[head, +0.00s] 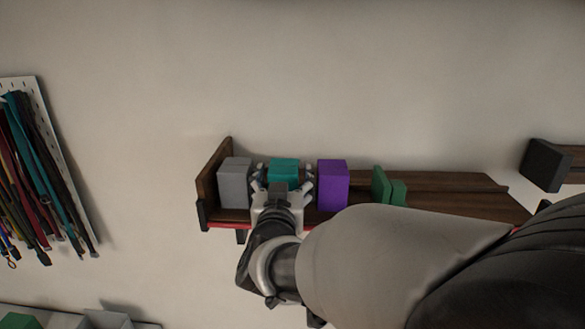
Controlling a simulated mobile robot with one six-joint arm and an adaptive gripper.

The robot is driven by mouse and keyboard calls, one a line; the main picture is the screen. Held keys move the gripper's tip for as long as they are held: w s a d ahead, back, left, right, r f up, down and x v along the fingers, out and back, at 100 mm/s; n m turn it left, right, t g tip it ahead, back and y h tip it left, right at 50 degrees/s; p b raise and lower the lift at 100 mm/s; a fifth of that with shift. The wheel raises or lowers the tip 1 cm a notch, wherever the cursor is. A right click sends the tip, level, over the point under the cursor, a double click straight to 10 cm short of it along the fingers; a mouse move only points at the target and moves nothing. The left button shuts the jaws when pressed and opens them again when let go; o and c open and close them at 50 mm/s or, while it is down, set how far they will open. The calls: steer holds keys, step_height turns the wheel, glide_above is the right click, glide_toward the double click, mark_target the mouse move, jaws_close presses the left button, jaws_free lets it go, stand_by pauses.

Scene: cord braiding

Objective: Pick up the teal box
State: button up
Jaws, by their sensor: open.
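The teal box (284,169) stands on a dark brown wooden shelf (450,183) in the head view, between a grey box and a purple box. My gripper (283,178) is open, with one finger on the left side of the teal box and one on the right. The gripper body hides the lower front of the teal box. I cannot tell whether the fingers touch it.
The grey box (234,182) stands close on the left and the purple box (333,184) close on the right. Green pieces (389,188) stand further right. The shelf's right part is bare. Coloured cords (35,170) hang at the left wall.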

steer(key=shift+s+r, duration=0.1)
steer(key=shift+s, duration=0.1)
steer(key=shift+c, duration=0.5)
steer(key=shift+w, duration=0.1)
steer(key=c, duration=1.2)
